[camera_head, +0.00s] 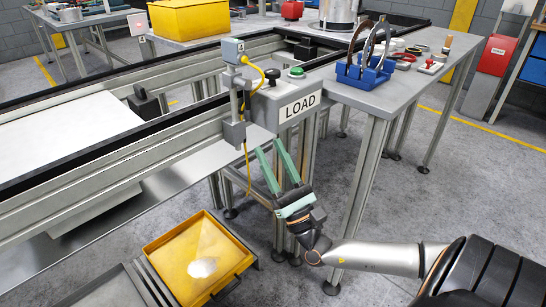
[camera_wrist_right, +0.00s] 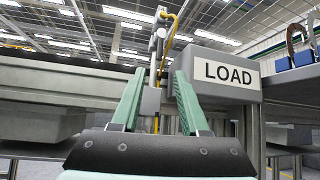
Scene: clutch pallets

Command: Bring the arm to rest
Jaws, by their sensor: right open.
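My right gripper (camera_head: 271,160) has green fingers that stand apart with nothing between them. It is in front of the conveyor frame, below and left of the LOAD sign (camera_head: 299,107), over the grey floor. In the right wrist view its two fingers (camera_wrist_right: 158,95) point up on either side of the sensor post and the yellow cable, which are behind them. The right arm comes in from the lower right of the head view. My left gripper is in neither view.
The conveyor (camera_head: 110,152) runs along the left. The sensor post (camera_head: 233,105) stands on its rail near the gripper. A yellow tray (camera_head: 163,249) is below left. The workbench (camera_head: 405,92) carries a blue rack (camera_head: 364,75). Floor is clear between bench and arm.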

